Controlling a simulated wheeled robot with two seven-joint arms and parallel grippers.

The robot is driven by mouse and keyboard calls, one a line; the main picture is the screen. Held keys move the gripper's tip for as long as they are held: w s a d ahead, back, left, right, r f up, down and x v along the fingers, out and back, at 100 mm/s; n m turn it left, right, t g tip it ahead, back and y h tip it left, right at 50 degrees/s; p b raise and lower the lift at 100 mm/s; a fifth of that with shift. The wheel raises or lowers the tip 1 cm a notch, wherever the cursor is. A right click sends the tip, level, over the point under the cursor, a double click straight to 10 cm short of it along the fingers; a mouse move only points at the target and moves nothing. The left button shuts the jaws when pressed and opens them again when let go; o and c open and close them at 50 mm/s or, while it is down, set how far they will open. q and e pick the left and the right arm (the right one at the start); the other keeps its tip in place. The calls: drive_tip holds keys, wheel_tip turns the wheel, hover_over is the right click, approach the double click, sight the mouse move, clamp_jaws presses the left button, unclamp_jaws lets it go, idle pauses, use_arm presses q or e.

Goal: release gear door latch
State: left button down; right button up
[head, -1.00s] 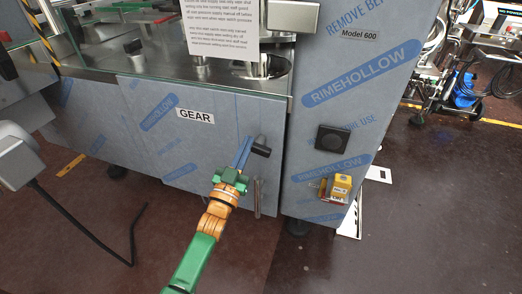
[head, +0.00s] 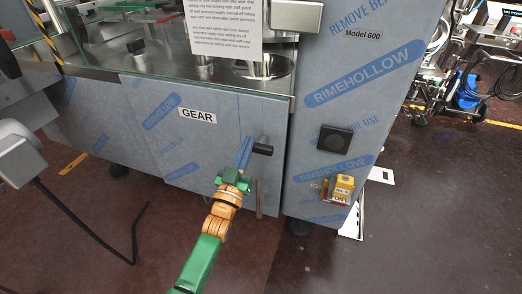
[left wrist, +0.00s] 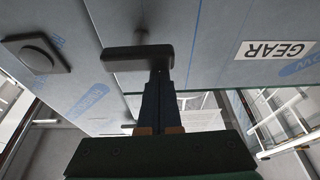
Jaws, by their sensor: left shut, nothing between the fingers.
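The gear door (head: 185,160) is a film-wrapped panel with a white GEAR label (head: 197,115); it appears closed. Its latch (head: 263,149) is a dark bar handle near the door's upper right edge. In the left wrist view the latch (left wrist: 135,57) lies across the tips of my left gripper (left wrist: 158,80). In the head view my left gripper (head: 246,146) is shut with nothing between its fingers, its blue tips beside the latch's left part. Whether they touch it I cannot tell. My right gripper is not in view.
A vertical bar handle (head: 259,198) is below the latch. To the right, the wrapped column carries a black square knob (head: 334,139) and a yellow switch box (head: 343,188).

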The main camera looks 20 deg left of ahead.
use_arm(q)
wheel_tip(320, 180, up, 5)
drive_tip(key=p, duration=0.5)
drive_tip(key=f+b+v, duration=0.1)
drive_tip(key=b+v, duration=0.1)
drive_tip(key=v, duration=0.8)
drive_tip(key=shift+a, duration=0.1)
